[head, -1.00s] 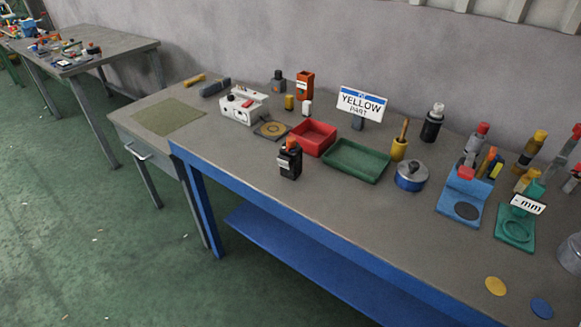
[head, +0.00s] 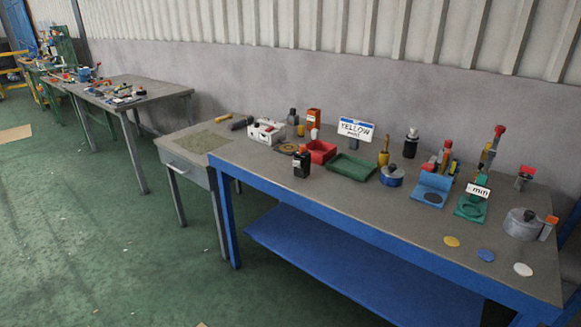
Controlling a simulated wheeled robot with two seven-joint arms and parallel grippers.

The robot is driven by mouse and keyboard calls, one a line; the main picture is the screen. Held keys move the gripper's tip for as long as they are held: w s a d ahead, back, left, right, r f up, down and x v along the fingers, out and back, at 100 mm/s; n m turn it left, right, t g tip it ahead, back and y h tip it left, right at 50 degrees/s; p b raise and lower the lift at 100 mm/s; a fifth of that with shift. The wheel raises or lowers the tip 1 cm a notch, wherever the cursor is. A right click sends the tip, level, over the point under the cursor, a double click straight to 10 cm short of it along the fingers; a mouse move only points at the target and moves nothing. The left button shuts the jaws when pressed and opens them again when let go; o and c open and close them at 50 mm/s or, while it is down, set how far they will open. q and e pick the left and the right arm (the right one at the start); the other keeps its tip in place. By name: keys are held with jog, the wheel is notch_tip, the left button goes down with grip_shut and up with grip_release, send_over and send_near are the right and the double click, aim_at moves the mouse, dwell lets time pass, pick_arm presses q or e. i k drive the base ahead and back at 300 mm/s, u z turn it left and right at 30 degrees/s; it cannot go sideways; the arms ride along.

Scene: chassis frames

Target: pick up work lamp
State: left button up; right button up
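I cannot make out for certain which thing is the work lamp. A small black upright thing with an orange top (head: 302,162) stands near the front edge of the blue-framed workbench (head: 330,200), left of the green tray. A black bottle-like thing with a light top (head: 411,143) stands towards the back. A tall grey and red thing (head: 493,149) stands towards the right end. Neither of my grippers shows in the head view.
The bench also holds a red tray (head: 321,152), a green tray (head: 351,167), a YELLOW sign (head: 356,129), a blue pot (head: 391,176), a blue stand (head: 431,189), and a grey pot (head: 523,224). A lower side table (head: 190,158) adjoins at left. The green floor (head: 130,260) in front is open.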

aim_at(303, 172)
jog(key=u, duration=0.55)
jog(key=i, duration=0.95)
jog(key=u, duration=0.25)
